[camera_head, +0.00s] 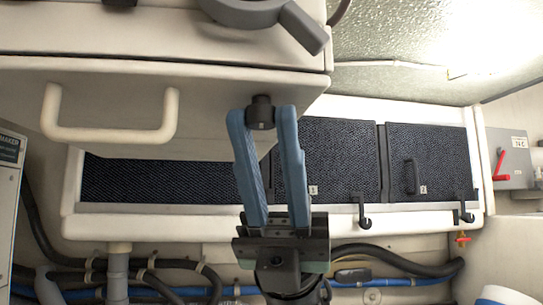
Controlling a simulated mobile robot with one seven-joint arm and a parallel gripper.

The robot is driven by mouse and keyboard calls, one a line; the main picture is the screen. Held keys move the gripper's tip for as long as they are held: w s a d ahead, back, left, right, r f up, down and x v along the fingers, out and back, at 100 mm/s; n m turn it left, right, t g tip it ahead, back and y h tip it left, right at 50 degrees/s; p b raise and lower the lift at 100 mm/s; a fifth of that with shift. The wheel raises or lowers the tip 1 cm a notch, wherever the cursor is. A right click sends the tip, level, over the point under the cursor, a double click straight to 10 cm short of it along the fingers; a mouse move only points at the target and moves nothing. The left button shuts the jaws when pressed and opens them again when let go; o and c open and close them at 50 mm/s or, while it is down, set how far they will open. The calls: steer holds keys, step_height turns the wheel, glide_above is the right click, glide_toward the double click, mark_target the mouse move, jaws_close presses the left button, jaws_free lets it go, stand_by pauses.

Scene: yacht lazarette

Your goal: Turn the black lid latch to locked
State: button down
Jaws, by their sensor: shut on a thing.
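The black lid latch (261,106) is a small dark knob near the lower right of the white lid's front face (215,90). My gripper (261,117) reaches up from below with two blue fingers. The fingertips are on either side of the latch and shut on it.
A cream handle (110,134) sticks out left of the latch. Behind are dark panels numbered 1 (325,160) and 2 (430,160), with black hooks (363,212) below. A red lever (498,165) is at right. Hoses (400,262) run along the bottom.

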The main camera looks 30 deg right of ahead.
steer(key=shift+n+g+h, duration=0.6)
steer(key=shift+g+h, duration=0.2)
steer(key=shift+h, duration=0.3)
steer(key=shift+a+g+h, duration=0.1)
steer(key=shift+g+h, duration=0.2)
steer(key=shift+h, duration=0.2)
steer(key=c, duration=0.7)
jaws_free()
steer(key=shift+c, duration=0.2)
